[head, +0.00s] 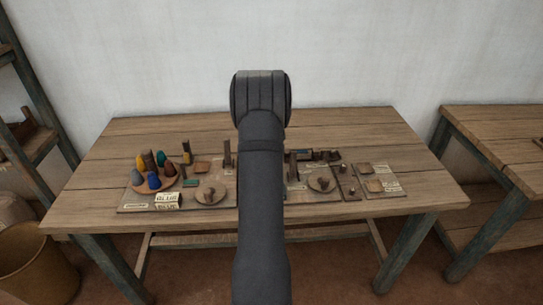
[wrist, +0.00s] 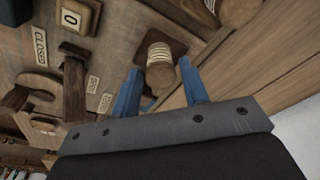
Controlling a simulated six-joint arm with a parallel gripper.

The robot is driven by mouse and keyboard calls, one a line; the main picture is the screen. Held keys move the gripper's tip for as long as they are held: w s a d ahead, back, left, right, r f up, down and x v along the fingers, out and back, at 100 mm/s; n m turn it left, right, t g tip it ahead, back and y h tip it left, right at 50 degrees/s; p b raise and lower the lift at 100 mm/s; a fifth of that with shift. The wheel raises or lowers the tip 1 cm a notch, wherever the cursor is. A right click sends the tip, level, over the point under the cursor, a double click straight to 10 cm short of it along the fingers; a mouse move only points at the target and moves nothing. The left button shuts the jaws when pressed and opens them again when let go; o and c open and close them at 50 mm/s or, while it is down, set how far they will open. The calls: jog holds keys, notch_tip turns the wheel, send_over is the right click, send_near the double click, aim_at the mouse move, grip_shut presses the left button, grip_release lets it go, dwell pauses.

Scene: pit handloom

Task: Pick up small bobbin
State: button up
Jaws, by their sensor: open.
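In the wrist view, a small wooden bobbin (wrist: 160,58) with pale thread wound near its end stands on a dark square base. My gripper (wrist: 160,67) has two blue fingers, apart, one on each side of the bobbin in the picture. I see no clear contact, and how far the fingertips are from it in depth is hard to tell. A second, wider bobbin (wrist: 236,10) is cut off at the top edge. In the head view my own arm covers the middle of the table, and the gripper and bobbin cannot be made out.
The wooden table (head: 330,120) carries a board with small parts. A round tray (head: 170,184) of coloured cones stands at the left. In the wrist view, a label reading CLOSED (wrist: 38,42) and dark wooden posts (wrist: 73,90) lie left of the fingers. The table's back strip is clear.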

notch_tip(320, 180, down, 2)
jog(key=shift+w+d+f, duration=0.15)
jog(key=shift+f, duration=0.1)
jog(key=c, duration=0.7)
jog(key=shift+c, duration=0.2)
jog(key=shift+r, duration=0.2)
